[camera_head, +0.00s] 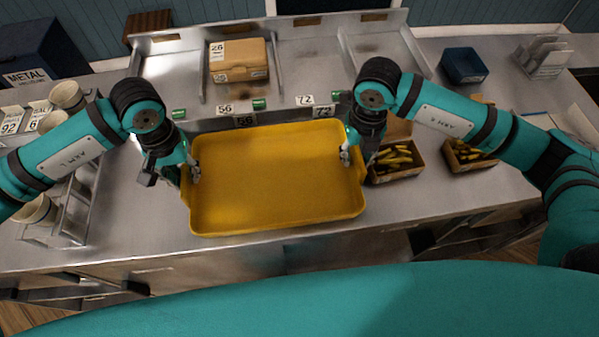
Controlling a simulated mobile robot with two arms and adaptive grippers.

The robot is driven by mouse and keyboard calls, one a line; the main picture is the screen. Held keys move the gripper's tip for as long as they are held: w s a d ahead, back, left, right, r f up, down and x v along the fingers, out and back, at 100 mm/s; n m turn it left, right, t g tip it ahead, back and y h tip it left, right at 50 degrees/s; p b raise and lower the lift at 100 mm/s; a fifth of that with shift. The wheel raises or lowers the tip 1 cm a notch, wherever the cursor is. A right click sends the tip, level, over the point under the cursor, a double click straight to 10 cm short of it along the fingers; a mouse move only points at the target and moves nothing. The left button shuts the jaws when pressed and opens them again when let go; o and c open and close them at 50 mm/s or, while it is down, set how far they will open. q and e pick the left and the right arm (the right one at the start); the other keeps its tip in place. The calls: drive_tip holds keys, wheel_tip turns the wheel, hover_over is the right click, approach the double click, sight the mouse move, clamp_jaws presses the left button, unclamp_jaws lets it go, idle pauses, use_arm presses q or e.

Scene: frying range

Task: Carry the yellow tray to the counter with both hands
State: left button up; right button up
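The yellow tray (275,180) is empty and lies across the middle of the view, at or just above the steel counter (470,215). I cannot tell whether it rests on the counter. My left gripper (191,172) is at the tray's left edge, with a fingertip showing inside the rim. My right gripper (347,153) is at the tray's right edge, also with a fingertip inside the rim. Both grippers look closed around the side rims, with their outer fingers partly hidden.
Cartons of fries (396,160) stand right of the tray. A metal rack with cups (40,210) stands at the left. A cardboard box (238,60) sits on the back shelf. A dark blue bin (463,66) is at the back right.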

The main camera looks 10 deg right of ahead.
use_arm(q)
drive_tip(key=shift+o, duration=1)
drive_tip(key=shift+r, duration=0.1)
use_arm(e)
drive_tip(key=shift+o, duration=1.1)
drive_tip(key=shift+r, duration=0.1)
use_arm(q)
drive_tip(key=shift+s, duration=0.15)
use_arm(e)
drive_tip(key=shift+s, duration=0.15)
use_arm(q)
drive_tip(key=shift+r, duration=0.1)
use_arm(e)
drive_tip(key=shift+d+r, duration=0.1)
